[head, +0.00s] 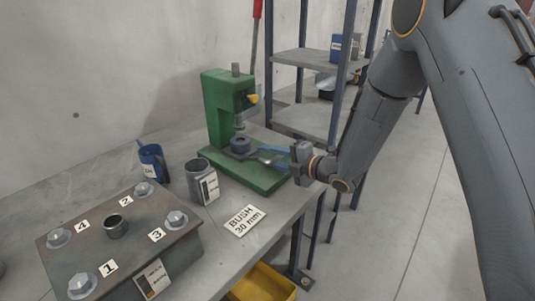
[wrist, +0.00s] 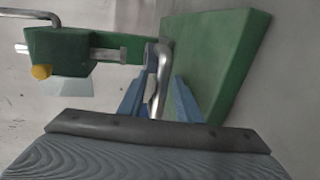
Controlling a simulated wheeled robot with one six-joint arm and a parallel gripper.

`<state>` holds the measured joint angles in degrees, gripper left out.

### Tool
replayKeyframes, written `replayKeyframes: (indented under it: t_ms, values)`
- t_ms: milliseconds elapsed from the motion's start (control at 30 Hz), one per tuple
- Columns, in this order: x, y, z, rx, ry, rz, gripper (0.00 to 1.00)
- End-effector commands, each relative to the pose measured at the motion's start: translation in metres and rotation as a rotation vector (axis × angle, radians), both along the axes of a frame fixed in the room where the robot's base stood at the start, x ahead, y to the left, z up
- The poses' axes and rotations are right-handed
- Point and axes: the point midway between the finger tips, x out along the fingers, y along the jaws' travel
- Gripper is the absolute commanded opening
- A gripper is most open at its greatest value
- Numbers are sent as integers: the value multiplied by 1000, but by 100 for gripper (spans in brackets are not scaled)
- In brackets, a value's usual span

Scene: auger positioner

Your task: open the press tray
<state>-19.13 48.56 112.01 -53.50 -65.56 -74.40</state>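The green press (head: 215,105) stands on the grey bench, with a dark round part (head: 240,145) under its ram. I cannot make out the press tray apart from the base. A bent silver handle (wrist: 162,65) lies in front of the press in the wrist view. My gripper (head: 264,156) reaches in from the right, low over the green base (head: 255,179). In the wrist view its blue fingers (wrist: 163,88) stand apart, one on each side of the handle. The gripper looks open; the right finger shows a gap, and contact on the left is unclear.
A grey cup (head: 198,181), a blue cup (head: 150,162) and a "BUSH 30 mm" card (head: 244,221) are left of and before the press. A bolted block (head: 85,257) fills the front left. A shelf rack (head: 302,62) stands behind; a yellow bin (head: 262,284) is below.

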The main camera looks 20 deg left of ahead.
Motion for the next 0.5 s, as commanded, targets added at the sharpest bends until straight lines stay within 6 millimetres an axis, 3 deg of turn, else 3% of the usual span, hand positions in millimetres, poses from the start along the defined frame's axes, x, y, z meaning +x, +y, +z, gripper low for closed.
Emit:
replayKeyframes:
  t_ms: [200,467,500]
  values:
    - [6,14,-3,0,1,0,31]
    - [6,15,-4,0,2,-1,31]
    - [6,15,-4,0,2,-1,24]
